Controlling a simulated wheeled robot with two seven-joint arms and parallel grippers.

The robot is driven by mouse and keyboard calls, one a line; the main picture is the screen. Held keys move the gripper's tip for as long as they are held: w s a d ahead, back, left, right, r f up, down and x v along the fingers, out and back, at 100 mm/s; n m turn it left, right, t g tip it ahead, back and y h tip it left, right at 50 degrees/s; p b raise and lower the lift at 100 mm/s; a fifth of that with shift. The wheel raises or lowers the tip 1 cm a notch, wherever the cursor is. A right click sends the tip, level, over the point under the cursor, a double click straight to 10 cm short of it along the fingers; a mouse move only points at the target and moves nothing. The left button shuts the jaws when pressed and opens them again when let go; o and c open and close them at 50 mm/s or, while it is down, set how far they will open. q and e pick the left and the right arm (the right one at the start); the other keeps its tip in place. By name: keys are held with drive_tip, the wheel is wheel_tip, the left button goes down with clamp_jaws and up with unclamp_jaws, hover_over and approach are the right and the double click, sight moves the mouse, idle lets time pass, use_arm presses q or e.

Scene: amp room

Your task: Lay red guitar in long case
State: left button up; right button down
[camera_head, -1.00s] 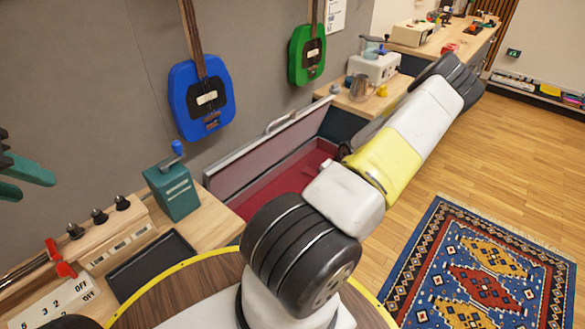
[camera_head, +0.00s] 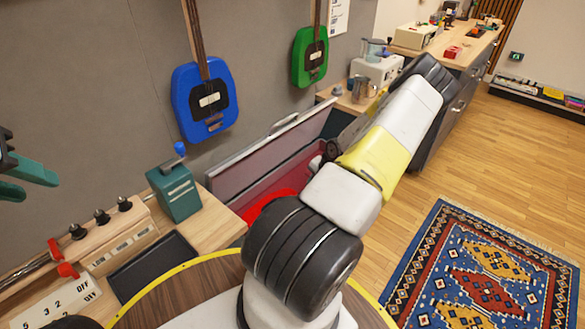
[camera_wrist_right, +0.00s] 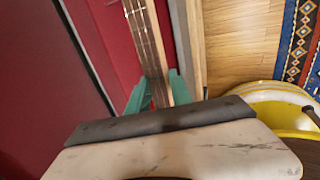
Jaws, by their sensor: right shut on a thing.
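The red guitar shows in the head view as a bright red patch of its body (camera_head: 268,202) inside the long case, mostly hidden behind my right arm. The open long case (camera_head: 232,176) has a dark red lining and its lid stands up against the wall side. In the right wrist view, the guitar's neck (camera_wrist_right: 147,45) runs between the teal fingers of my right gripper (camera_wrist_right: 157,92), which is shut on it over the case's red lining. Whether the guitar touches the case floor cannot be told. My left gripper (camera_head: 36,180) is empty with its fingers apart at the left edge.
A blue guitar (camera_head: 204,100) and a green guitar (camera_head: 310,56) hang on the grey wall. A teal box (camera_head: 174,192) stands on the wooden bench left of the case. A patterned rug (camera_head: 480,275) lies on the open floor at right.

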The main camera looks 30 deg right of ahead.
drive_tip(key=w+a, duration=0.3)
drive_tip(key=w, duration=0.7)
drive_tip(key=shift+w+f, duration=0.2)
drive_tip(key=shift+f, duration=0.2)
idle(0.6)
drive_tip(key=shift+f, duration=4.35)
idle(0.8)
idle(0.4)
drive_tip(key=c, duration=1.1)
unclamp_jaws()
drive_tip(key=shift+s, duration=0.1)
